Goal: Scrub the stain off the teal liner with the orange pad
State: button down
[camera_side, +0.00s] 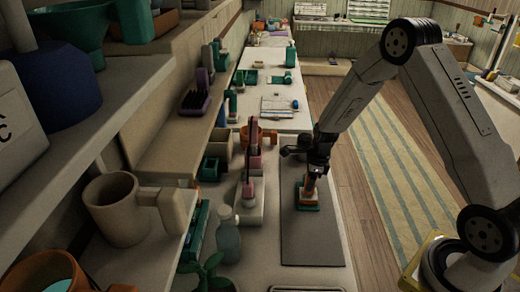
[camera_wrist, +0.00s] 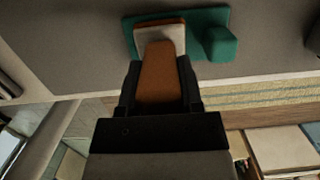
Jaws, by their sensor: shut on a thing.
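My gripper (camera_side: 316,170) is shut on the orange pad (camera_side: 307,194); in the wrist view its orange grip (camera_wrist: 158,75) sits between my black fingers. The pad has a pale layer and an orange edge at its far end. The teal liner (camera_side: 309,208) lies under the pad on a dark grey mat (camera_side: 310,240). In the wrist view the liner (camera_wrist: 200,46) shows around the pad, with a raised teal block at its right. The pad looks to be on or just above the liner; I cannot tell if they touch. No stain is visible; the pad covers part of the liner.
Left of the mat stand a pale tray with a pink-topped bottle (camera_side: 249,190) and a clear teal bottle (camera_side: 228,238). A beige mug (camera_side: 120,208) is on the shelf at left. The front of the mat is clear. The floor with a striped rug (camera_side: 405,165) lies to the right.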

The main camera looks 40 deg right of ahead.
jog(key=shift+w+d, duration=0.25)
jog(key=shift+d, duration=0.05)
dwell(0.4)
jog(key=shift+s+a, duration=0.8)
jog(key=shift+a, duration=0.05)
jog(key=shift+w+d, duration=0.1)
jog(key=shift+w+d+f, duration=0.1)
jog(key=shift+w+d, duration=0.3)
jog(key=shift+d, duration=0.05)
jog(key=shift+s+a, duration=0.85)
jog(key=shift+a, duration=0.05)
